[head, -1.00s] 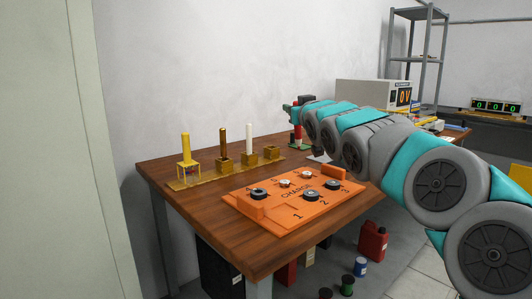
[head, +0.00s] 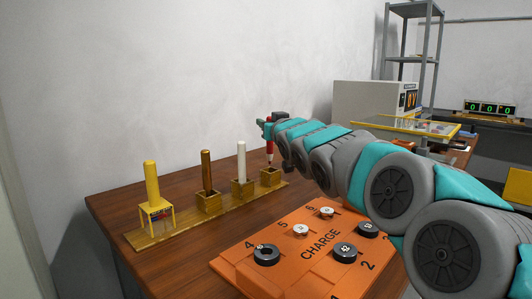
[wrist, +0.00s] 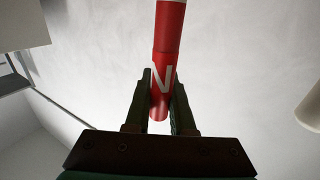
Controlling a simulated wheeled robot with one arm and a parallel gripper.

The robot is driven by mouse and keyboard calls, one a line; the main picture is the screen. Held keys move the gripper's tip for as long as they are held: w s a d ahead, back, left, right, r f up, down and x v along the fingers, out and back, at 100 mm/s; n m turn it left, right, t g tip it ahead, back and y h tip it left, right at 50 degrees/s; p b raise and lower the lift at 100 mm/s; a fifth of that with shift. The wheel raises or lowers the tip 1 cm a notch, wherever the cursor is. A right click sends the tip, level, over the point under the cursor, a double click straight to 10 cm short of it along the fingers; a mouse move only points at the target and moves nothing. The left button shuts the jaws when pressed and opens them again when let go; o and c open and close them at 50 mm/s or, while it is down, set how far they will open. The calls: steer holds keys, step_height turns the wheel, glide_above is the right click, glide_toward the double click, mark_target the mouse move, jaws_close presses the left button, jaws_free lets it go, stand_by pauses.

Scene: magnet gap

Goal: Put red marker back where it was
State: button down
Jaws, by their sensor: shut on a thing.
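My gripper (wrist: 161,98) is shut on the red marker (wrist: 167,50), which bears a white letter N, between its dark green fingers in the wrist view. In the head view the marker (head: 269,153) hangs upright below my gripper (head: 271,120), its lower end at the fourth, rightmost socket (head: 271,179) of the wooden rack (head: 215,212). I cannot tell whether the tip is inside the socket or just above or behind it. The other sockets hold a yellow rod (head: 151,182), a brown rod (head: 206,170) and a white rod (head: 241,161).
The orange CHARGE board (head: 300,258) with numbered round pieces lies on the wooden table (head: 200,265) in front of the rack. A beige instrument box (head: 362,104) and a yellow-edged clear plate (head: 405,126) stand behind my arm. A wall is behind the table.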

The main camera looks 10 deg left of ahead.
steer(key=shift+f+b, duration=0.5)
steer(key=shift+f, duration=2.2)
steer(key=shift+f, duration=0.2)
steer(key=c, duration=0.8)
jaws_free()
steer(key=shift+o, duration=0.2)
steer(key=shift+r, duration=0.1)
steer(key=v, duration=1.2)
steer(key=shift+b, duration=0.45)
steer(key=shift+r, duration=0.15)
